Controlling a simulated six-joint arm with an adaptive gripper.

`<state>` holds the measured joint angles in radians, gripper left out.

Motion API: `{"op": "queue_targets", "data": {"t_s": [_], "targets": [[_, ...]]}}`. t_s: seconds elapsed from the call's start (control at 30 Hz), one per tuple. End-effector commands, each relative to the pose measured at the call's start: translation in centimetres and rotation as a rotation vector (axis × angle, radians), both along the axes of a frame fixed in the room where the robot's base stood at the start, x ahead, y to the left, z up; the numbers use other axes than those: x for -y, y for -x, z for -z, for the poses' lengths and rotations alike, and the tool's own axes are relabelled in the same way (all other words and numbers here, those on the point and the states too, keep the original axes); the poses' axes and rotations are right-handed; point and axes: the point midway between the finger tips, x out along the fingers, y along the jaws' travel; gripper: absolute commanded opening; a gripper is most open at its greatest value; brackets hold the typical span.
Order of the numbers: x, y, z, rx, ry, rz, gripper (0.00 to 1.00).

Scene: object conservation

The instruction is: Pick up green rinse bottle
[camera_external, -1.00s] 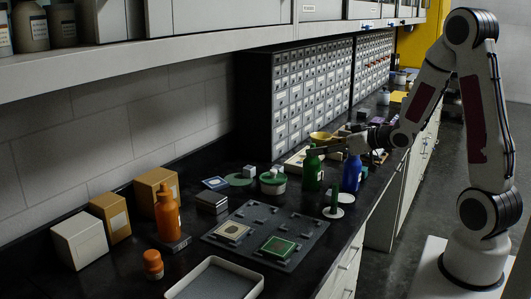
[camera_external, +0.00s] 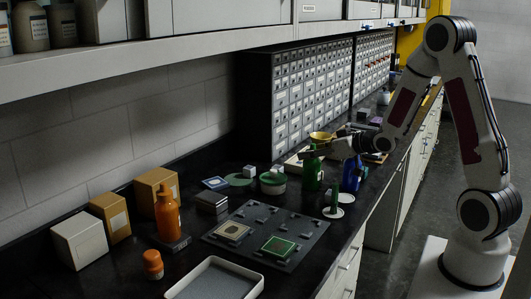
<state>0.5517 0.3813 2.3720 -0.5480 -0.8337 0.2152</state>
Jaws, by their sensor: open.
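The green rinse bottle (camera_external: 312,176) stands upright on the black counter, right of the green-lidded round jar. My gripper (camera_external: 311,152) reaches in from the right, low and roughly level, with its fingertips at the bottle's neck. The jaws are open. Whether they straddle or touch the neck is too small to tell. The blue bottle (camera_external: 351,177) stands just right of the green one, under my gripper and wrist, which hide its top.
A thin green cylinder on a white disc (camera_external: 334,209) stands in front. The round jar (camera_external: 273,183) is left. A grey fixture plate (camera_external: 248,217), orange bottle (camera_external: 167,216) and empty tray (camera_external: 214,281) lie nearer. The drawer cabinet (camera_external: 305,95) stands behind.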

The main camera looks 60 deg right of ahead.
Motion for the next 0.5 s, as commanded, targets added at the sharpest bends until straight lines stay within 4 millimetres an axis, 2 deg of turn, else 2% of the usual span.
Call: {"op": "queue_targets", "data": {"t_s": [0.43,0.47,0.5], "targets": [[0.01,0.01,-0.01,0.0,0.0,0.0,0.48],[0.01,0.01,-0.01,0.0,0.0,0.0,0.46],[0.01,0.01,-0.01,0.0,0.0,0.0,0.35]]}}
